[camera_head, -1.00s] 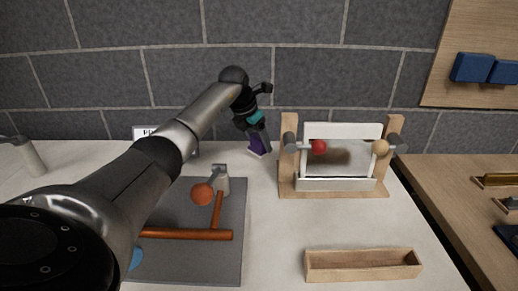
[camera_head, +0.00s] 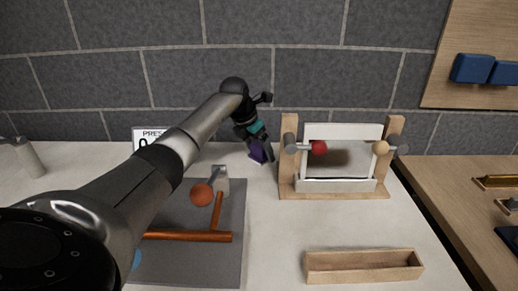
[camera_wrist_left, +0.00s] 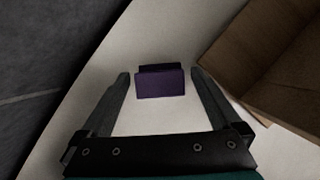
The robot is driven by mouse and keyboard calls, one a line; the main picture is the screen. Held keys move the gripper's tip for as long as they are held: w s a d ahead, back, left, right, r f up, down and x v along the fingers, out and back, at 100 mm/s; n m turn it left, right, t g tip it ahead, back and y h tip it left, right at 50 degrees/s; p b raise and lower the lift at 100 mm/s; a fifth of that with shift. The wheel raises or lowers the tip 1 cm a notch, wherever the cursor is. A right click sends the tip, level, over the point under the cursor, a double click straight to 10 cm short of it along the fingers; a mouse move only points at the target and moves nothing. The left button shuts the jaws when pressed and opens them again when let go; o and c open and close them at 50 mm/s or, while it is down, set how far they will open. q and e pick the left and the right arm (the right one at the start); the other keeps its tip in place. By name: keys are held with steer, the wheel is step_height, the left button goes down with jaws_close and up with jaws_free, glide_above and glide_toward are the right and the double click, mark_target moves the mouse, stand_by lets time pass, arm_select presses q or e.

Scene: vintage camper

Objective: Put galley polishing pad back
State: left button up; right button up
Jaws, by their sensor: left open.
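A purple block-shaped pad (camera_head: 257,152) stands on the pale counter near the back wall, left of the wooden stand. My left gripper (camera_head: 264,150) points down at it from above. In the left wrist view the purple pad (camera_wrist_left: 160,84) lies between the spread fingertips of my left gripper (camera_wrist_left: 160,76), with a gap on each side. The gripper is open and holds nothing. My right gripper is not in view.
A wooden stand (camera_head: 287,187) with a white-framed panel and red and tan knobs is close right of the gripper. A wooden tray (camera_head: 362,276) lies in front. A grey mat (camera_head: 190,267) carries an orange-brown bar and ball. A sign (camera_head: 152,134) stands behind my arm.

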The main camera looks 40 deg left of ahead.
arm_select(q)
steer(key=shift+s+r, duration=0.15)
steer(key=shift+r, duration=0.45)
steer(key=p+v, duration=0.2)
steer(key=v, duration=0.9)
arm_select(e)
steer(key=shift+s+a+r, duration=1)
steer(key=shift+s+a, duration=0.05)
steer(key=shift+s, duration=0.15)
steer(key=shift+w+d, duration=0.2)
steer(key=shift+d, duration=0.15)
